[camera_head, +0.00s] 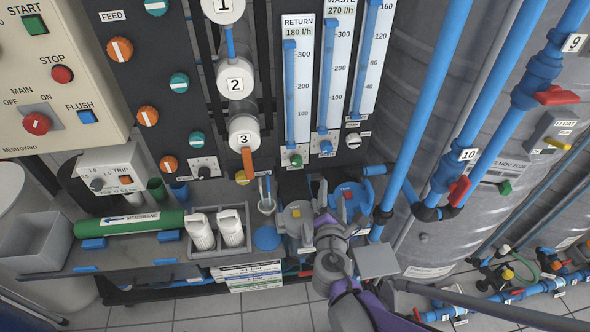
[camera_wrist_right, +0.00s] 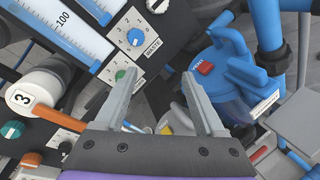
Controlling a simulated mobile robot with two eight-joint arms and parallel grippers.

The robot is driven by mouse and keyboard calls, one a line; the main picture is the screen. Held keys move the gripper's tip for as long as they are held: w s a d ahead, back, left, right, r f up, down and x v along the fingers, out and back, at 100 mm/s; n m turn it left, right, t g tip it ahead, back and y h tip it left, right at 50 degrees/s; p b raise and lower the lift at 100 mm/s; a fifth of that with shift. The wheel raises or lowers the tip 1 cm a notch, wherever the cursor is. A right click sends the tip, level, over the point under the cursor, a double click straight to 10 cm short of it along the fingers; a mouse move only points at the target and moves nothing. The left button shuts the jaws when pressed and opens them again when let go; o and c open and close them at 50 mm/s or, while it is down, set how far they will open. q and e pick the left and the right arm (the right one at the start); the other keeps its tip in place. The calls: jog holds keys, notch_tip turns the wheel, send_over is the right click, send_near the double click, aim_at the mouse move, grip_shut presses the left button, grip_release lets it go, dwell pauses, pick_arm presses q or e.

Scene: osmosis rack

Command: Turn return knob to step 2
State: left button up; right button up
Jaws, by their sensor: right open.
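The return knob (camera_head: 296,160) is a small green knob under the RETURN gauge (camera_head: 298,80). The right wrist view shows this green knob (camera_wrist_right: 120,74) below the blue waste knob (camera_wrist_right: 134,37). Its pointer setting is too small to read. My right gripper (camera_head: 319,190) is below the knobs in the head view, its fingers small and partly hidden by my wrist. In the right wrist view the gripper (camera_wrist_right: 158,75) is open with nothing between its fingers. The left fingertip appears close beside the green knob; contact cannot be told. My left gripper is out of view.
A blue-topped filter housing (camera_wrist_right: 230,75) stands right of my gripper in the wrist view. Blue pipes (camera_head: 425,100) rise at the right. A tray (camera_head: 218,250) with white bottles and a green membrane tube (camera_head: 130,223) lie on the bench at left.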

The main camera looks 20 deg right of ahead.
aim_at(297, 164)
jog(key=w+a+f+n+t+y+b, duration=0.15)
jog(key=w+a+n+t+y, duration=0.35)
jog(key=n, duration=0.9)
jog(key=shift+g+h, duration=0.6)
jog(key=shift+h, duration=0.2)
jog(key=p+x, duration=0.1)
jog(key=x, duration=0.8)
jog(key=shift+w+a+f+p, duration=0.15)
jog(key=shift+w+f+p, duration=0.1)
jog(key=shift+w+p, duration=0.15)
grip_shut()
